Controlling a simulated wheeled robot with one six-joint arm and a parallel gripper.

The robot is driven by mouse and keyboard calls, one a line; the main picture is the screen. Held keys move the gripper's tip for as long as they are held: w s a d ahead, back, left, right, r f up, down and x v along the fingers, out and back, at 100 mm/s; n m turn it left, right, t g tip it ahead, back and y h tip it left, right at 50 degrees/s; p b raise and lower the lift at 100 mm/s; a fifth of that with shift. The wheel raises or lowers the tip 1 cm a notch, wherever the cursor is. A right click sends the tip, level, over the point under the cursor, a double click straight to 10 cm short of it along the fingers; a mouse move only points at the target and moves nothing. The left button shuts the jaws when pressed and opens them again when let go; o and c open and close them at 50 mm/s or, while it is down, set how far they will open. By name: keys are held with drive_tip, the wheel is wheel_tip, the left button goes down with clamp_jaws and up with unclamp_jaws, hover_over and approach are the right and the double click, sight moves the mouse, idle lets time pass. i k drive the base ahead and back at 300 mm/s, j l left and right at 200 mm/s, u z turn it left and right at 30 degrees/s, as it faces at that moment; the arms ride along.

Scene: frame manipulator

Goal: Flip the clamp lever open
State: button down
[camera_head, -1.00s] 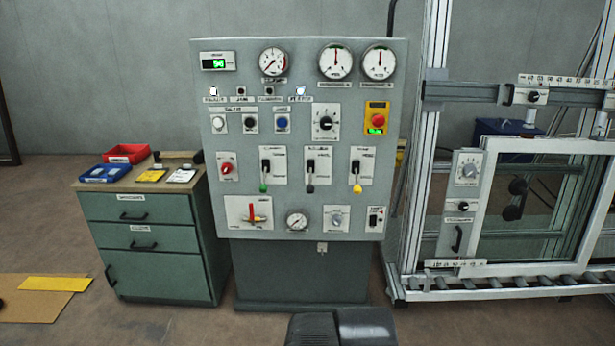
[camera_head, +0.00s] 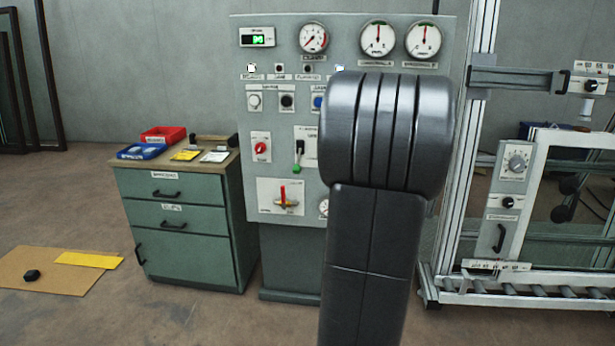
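A lever with a green knob (camera_head: 298,160) hangs down on the grey control panel (camera_head: 243,110). A red-handled lever (camera_head: 284,196) sits lower on the same panel, its handle upright. The panel labels are too small to read, so I cannot tell which lever is the clamp lever. My dark arm stands in front of the panel and hides its middle and lower right, including the levers with black and yellow knobs seen earlier. My gripper is not in view, so its place relative to the levers cannot be told.
A green drawer cabinet (camera_head: 175,220) with a red bin (camera_head: 163,135) and a blue bin (camera_head: 142,152) stands left of the panel. An aluminium frame (camera_head: 471,150) stands close on the right. A brown mat (camera_head: 40,272) lies on the floor at left. Floor before the cabinet is clear.

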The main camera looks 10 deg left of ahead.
sight(296, 169)
drive_tip(key=i+j+z, duration=0.25)
drive_tip(key=i+j, duration=0.4)
drive_tip(key=i+j+z, duration=0.3)
drive_tip(key=i+j, duration=0.55)
